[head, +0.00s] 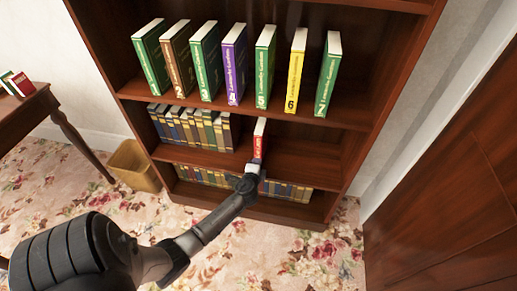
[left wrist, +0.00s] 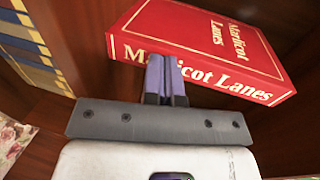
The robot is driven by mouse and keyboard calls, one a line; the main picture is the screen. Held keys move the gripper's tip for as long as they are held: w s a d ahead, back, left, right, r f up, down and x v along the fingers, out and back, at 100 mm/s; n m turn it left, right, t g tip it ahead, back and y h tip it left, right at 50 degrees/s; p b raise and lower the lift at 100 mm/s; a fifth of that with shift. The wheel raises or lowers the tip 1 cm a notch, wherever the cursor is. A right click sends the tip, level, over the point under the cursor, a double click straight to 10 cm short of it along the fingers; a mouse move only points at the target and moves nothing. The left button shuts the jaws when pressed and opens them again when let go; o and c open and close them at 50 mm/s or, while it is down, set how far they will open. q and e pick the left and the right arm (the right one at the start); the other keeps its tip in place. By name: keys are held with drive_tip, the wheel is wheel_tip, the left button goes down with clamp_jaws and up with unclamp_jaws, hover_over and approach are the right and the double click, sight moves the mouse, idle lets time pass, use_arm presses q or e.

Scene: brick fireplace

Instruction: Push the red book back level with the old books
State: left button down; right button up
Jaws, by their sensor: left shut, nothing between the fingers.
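The red book (head: 259,143) stands upright on the middle shelf, its red spine facing out and its white page edges on top. In the left wrist view the red book (left wrist: 215,35) shows its cover and its spine lettered "Marlicot Lanes". The old books (head: 190,128) stand in a row to its left, with a small gap between. My left gripper (head: 255,167) is shut and empty, in front of the lower spine. In the left wrist view its fingertips (left wrist: 165,62) meet the spine; whether they press cannot be told. My right gripper is in neither view.
Numbered books (head: 234,62) line the shelf above. More old books (head: 285,189) stand on the shelf below, partly behind my left arm. The middle shelf is bare right of the red book. A waste bin (head: 133,166) and a table (head: 25,108) stand at left.

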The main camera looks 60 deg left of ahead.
sight(259, 155)
use_arm(q)
drive_tip(key=shift+w+a, duration=0.1)
drive_tip(key=shift+a, duration=0.05)
drive_tip(key=shift+w+a, duration=0.35)
drive_tip(key=shift+w, duration=0.05)
drive_tip(key=shift+r+b+x, duration=0.25)
drive_tip(key=shift+b+x, duration=0.25)
drive_tip(key=shift+x, duration=0.65)
drive_tip(key=shift+w+a, duration=0.1)
drive_tip(key=shift+a, duration=0.05)
drive_tip(key=shift+w+a, duration=0.15)
